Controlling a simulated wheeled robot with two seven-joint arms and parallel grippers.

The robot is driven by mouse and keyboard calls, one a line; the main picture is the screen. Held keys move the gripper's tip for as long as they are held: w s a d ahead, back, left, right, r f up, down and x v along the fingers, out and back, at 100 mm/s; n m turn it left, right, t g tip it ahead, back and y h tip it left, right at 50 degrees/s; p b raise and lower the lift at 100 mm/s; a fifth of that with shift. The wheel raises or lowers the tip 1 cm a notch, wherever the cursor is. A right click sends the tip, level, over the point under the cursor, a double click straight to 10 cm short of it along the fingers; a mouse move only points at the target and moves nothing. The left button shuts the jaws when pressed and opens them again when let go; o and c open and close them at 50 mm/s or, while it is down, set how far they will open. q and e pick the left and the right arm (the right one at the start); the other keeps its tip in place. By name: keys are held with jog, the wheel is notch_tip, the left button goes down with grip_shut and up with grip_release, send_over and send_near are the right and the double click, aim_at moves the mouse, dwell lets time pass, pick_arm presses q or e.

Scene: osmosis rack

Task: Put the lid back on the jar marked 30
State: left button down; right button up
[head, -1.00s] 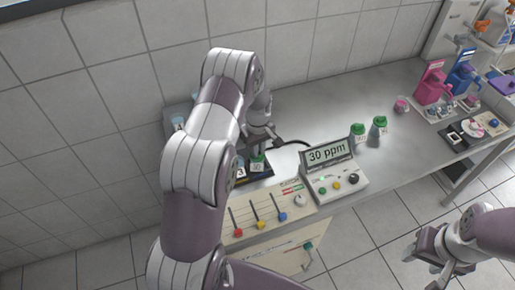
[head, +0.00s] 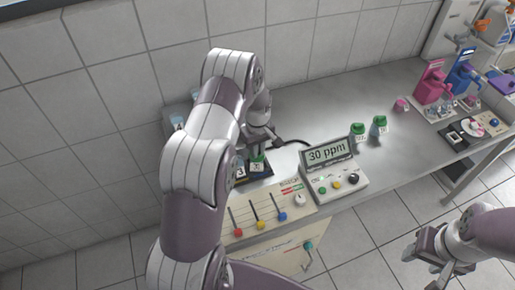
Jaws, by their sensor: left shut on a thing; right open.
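A jar with a white label (head: 257,167) stands in the dark rack at the back of the bench, beside another label reading 3. The number on its label is hard to read now. A green lid (head: 257,157) is at the top of this jar. My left gripper (head: 258,148) points down over the jar and is shut on the green lid. Whether the lid is fully seated cannot be told. My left arm hides much of the rack. My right gripper (head: 432,255) is open and empty, over the floor in front of the bench.
A meter (head: 332,170) reading 30 ppm stands right of the rack. A slider panel (head: 262,210) lies in front. Pink and blue dispensers (head: 432,84) stand far right. The metal bench between is mostly clear.

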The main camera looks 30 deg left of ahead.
pick_arm(q)
jog(key=c, duration=0.6)
grip_release()
jog(key=shift+r, duration=0.1)
jog(key=shift+r+p, duration=2.5)
jog(key=shift+r, duration=0.9)
grip_shut()
jog(key=shift+f, duration=0.1)
jog(key=shift+f+b, duration=2.05)
jog(key=shift+f, duration=0.85)
jog(key=shift+r, duration=0.1)
